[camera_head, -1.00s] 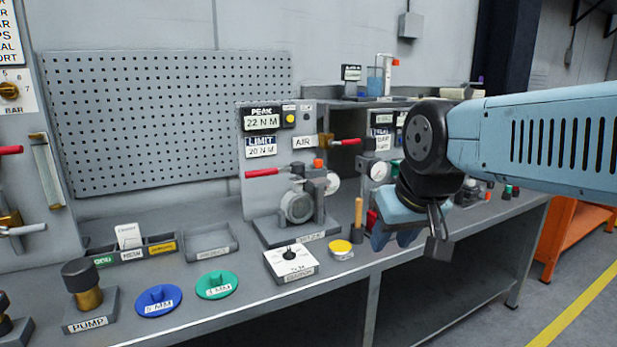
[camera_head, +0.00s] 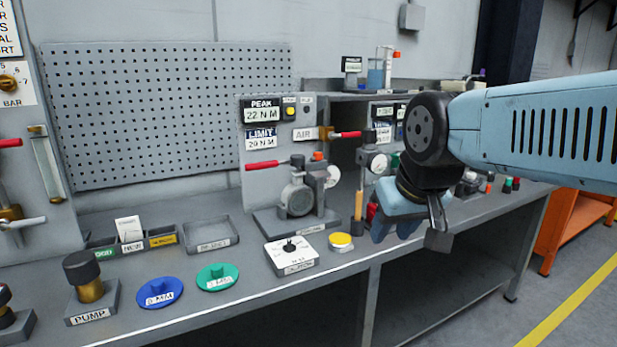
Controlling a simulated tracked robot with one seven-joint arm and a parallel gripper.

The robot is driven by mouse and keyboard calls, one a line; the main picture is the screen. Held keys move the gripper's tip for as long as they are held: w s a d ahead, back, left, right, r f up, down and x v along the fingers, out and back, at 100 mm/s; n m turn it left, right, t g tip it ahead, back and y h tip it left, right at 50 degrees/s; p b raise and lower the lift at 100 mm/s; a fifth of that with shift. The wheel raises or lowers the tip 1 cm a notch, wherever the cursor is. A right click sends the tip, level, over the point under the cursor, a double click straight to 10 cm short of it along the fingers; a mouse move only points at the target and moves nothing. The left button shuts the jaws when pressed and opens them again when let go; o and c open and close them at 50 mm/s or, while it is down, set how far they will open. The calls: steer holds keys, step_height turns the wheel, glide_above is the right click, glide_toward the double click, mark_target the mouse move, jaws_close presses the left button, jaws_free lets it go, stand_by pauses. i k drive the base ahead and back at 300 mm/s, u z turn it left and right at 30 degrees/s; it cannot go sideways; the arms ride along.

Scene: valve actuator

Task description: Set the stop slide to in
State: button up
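I cannot make out a part marked as the stop slide. A grey test stand (camera_head: 252,182) with a round grey valve body (camera_head: 297,200) stands on the bench, with PEAK and LIMIT displays above. A second, similar panel (camera_head: 383,112) stands to its right, partly hidden by my arm. My gripper (camera_head: 394,232) points down over the front of the bench, right of the yellow button.
On the bench are a pump knob (camera_head: 84,275), a blue disc (camera_head: 160,291), a green disc (camera_head: 217,277), a white dial box (camera_head: 291,256), a yellow button (camera_head: 341,241) and an upright wooden handle (camera_head: 358,206). An empty tray (camera_head: 211,235) lies behind the discs.

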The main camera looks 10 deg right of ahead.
mark_target(317, 156)
steer(key=u, duration=0.05)
steer(key=k, duration=0.6)
steer(key=z, duration=0.35)
steer(key=i, duration=1.65)
steer(key=u, duration=0.45)
